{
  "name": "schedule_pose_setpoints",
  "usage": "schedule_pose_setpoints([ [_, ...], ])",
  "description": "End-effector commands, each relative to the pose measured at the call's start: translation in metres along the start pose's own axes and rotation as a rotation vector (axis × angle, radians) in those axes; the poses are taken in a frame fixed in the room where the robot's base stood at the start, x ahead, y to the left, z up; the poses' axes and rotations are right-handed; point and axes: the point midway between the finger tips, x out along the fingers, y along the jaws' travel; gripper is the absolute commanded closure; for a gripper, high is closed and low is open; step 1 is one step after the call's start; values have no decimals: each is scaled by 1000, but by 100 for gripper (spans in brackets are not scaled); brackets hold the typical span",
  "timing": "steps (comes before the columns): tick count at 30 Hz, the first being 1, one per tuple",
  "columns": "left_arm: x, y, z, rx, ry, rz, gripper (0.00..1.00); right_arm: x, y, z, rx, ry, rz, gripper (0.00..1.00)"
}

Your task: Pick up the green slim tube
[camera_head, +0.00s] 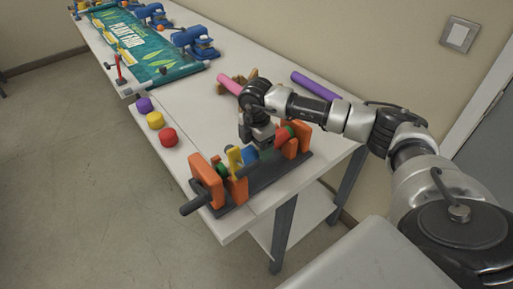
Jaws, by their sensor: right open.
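My right gripper (261,143) points down over the orange and dark grey fixture (208,185) near the table's front end. It is open, and its fingertips are close above or among the coloured parts in the fixture. I cannot tell whether they touch anything. Small green parts show in the fixture, one near its left end (222,170) and one near its right end (292,131). I cannot tell whether either belongs to the green slim tube. No separate green tube shows clearly. My left gripper is out of view.
A pink tube (229,85) and a purple tube (315,86) lie behind my arm. Purple, yellow and red buttons (168,137) line the table's left edge. A green printed banner (135,45) and blue clamps (195,41) are farther back. White tabletop (190,105) is clear mid-table.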

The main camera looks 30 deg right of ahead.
Motion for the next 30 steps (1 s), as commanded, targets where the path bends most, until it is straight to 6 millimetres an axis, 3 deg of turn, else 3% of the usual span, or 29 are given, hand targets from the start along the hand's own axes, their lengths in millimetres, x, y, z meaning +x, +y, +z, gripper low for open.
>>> schedule_pose_setpoints([
  [4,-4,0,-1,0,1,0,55,16,0,0,1,0,-2,24],
  [12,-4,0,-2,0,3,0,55,20,0,0,1,0,1,24],
  [24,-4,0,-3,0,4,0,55,20,0,0,1,0,1,82],
  [30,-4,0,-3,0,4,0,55,19,0,0,1,0,1,83],
])
